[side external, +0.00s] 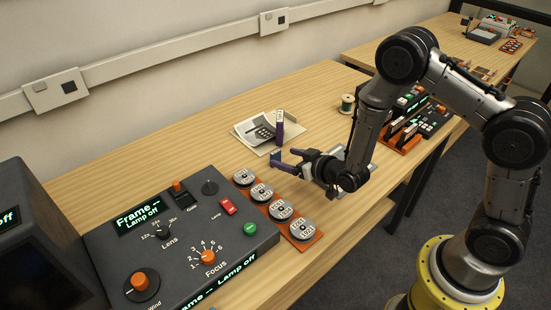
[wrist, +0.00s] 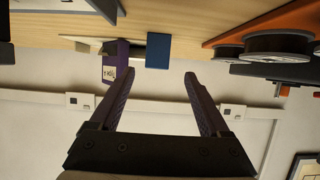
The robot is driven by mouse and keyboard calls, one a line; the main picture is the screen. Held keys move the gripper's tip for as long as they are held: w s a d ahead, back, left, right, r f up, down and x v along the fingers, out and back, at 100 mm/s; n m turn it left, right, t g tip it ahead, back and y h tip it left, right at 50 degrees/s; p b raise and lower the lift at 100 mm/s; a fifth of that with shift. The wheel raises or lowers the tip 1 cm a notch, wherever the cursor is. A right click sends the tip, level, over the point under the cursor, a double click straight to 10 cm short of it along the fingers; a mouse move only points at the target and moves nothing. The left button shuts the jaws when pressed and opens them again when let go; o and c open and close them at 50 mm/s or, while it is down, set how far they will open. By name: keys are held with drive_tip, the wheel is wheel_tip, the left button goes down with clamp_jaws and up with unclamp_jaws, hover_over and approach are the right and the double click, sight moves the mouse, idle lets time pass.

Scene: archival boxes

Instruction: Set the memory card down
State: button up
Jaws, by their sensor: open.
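My gripper (side external: 284,159) is open, low over the table between the grey console and the printed sheet. In the wrist view its two dark fingers (wrist: 158,77) are apart with nothing clamped between them. A small blue block (wrist: 158,51), which may be the memory card, shows just beyond and between the fingertips. It also shows in the side view (side external: 276,155), close to the fingertips. I cannot tell whether it touches a finger. A purple upright box with a white label (side external: 279,124) stands farther back, and appears left of the blue block in the wrist view (wrist: 115,66).
An orange rack with several round reels (side external: 306,243) lies beside the console (side external: 185,240), close to my gripper. Bare table (side external: 215,140) lies behind the console.

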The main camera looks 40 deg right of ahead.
sight(277, 154)
drive_tip(key=shift+d+x, duration=0.15)
drive_tip(key=shift+x, duration=1.4)
drive_tip(key=shift+d+x, duration=0.1)
drive_tip(key=shift+x, duration=1.45)
clamp_jaws()
